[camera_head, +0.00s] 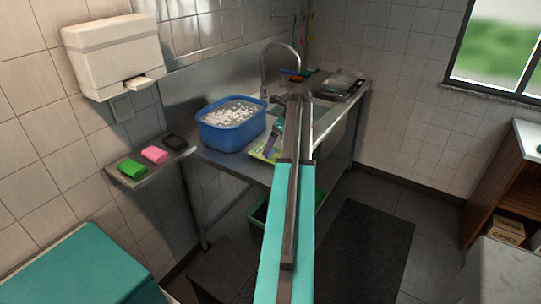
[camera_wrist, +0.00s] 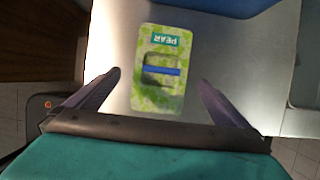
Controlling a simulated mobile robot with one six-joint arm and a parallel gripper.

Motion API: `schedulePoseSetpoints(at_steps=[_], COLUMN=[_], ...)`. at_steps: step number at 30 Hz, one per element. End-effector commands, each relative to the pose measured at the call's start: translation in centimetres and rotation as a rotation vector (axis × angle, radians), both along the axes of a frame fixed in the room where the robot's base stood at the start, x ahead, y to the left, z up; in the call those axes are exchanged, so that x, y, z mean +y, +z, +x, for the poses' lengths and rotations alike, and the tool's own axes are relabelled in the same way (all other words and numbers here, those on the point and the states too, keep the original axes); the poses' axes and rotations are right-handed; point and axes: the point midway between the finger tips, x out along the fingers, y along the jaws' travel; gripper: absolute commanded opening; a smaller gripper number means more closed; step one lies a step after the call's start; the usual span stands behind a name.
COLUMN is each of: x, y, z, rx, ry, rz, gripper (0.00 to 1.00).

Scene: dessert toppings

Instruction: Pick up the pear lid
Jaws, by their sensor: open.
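In the head view the lid (camera_head: 259,153) is partly hidden by my arm, to the right of the blue tub.
The blue tub (camera_head: 234,139) of white foam stands left of the lid on the counter. A curved faucet (camera_head: 283,58) and a dark tray (camera_head: 342,85) are farther back. A shelf (camera_head: 150,166) with green, pink and black blocks is at left. A green crate (camera_head: 257,233) sits below.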

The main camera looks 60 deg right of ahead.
Motion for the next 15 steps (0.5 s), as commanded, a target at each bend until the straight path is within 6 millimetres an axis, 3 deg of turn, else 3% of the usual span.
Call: schedulePoseSetpoints(at_steps=[8,15], x=[0.0,-0.2], y=[-0.5,-2.4], z=[0.4,1.4], rx=[0.0,0.001], ry=[0.001,0.002], rz=[0.002,0.001], gripper=[1.0,1.0])
